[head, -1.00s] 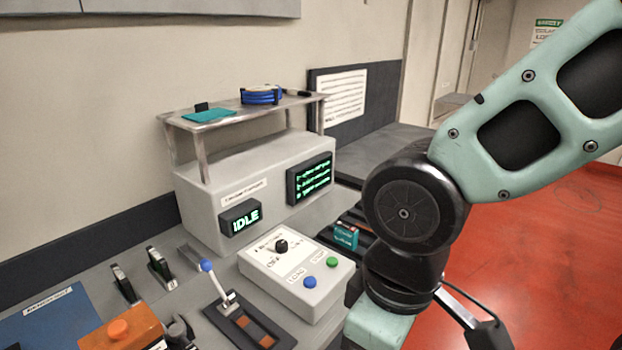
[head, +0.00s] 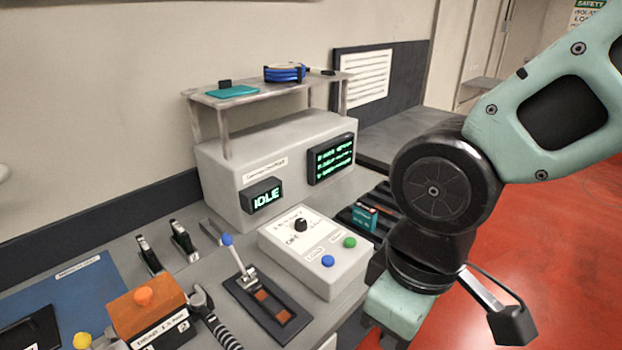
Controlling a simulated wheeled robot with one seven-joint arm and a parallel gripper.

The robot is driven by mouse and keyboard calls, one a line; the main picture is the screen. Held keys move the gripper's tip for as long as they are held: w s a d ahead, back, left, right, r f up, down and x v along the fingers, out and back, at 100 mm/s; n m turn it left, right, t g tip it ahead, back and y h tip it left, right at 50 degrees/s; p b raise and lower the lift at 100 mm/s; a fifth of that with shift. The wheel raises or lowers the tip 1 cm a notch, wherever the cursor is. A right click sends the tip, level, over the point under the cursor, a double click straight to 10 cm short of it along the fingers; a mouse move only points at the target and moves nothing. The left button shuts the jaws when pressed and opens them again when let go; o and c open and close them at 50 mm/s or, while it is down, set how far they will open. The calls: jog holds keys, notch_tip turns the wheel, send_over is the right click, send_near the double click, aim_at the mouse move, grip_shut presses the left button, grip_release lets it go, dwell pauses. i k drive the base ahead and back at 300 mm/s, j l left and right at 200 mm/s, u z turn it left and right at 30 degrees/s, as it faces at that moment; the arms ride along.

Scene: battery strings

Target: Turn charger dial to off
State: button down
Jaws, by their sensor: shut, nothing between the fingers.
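The charger dial is a small black knob (head: 300,224) on the sloped top of a white control box (head: 315,262). An "OFF" label is printed to its lower left; I cannot tell exactly where the knob's pointer stands. A blue button (head: 328,261) and a green button (head: 349,242) sit in front of the dial.
A lever with a blue knob (head: 227,240) stands left of the box. A teal battery (head: 365,217) sits behind the box, close to my arm. A shelf (head: 232,100) tops the charger.

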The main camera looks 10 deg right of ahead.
aim_at(301, 224)
jog(key=i+l, duration=0.15)
jog(key=i, duration=0.7)
jog(key=j+u, duration=0.05)
